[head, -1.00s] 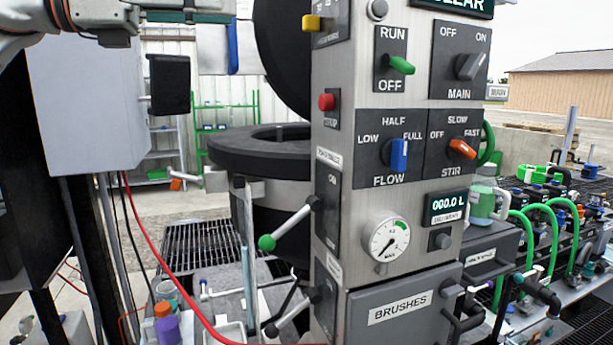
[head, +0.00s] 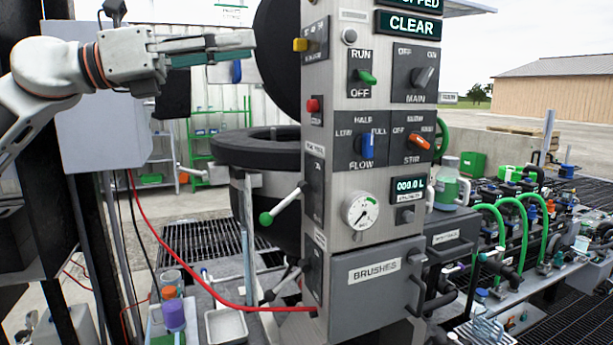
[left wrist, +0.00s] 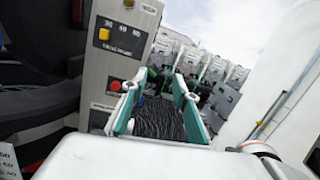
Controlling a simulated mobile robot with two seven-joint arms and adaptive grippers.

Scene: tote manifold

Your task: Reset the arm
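My left arm comes in from the left in the head view. Its left gripper (head: 246,47) is held level at the upper left, pointing right toward the control panel (head: 340,215). In the left wrist view the two green-edged fingers of this gripper (left wrist: 157,85) stand apart with nothing between them. The panel (left wrist: 115,62) shows to the left of the fingers there, and I see no contact with it. My right gripper is in neither view.
A black round vessel (head: 235,155) with a raised lid stands left of the panel. A grey box (head: 100,130) is below my left arm. A green-knobbed lever (head: 280,205) juts from the panel. A red hose (head: 165,248) runs to its base. Green-hosed manifolds (head: 520,215) stand right.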

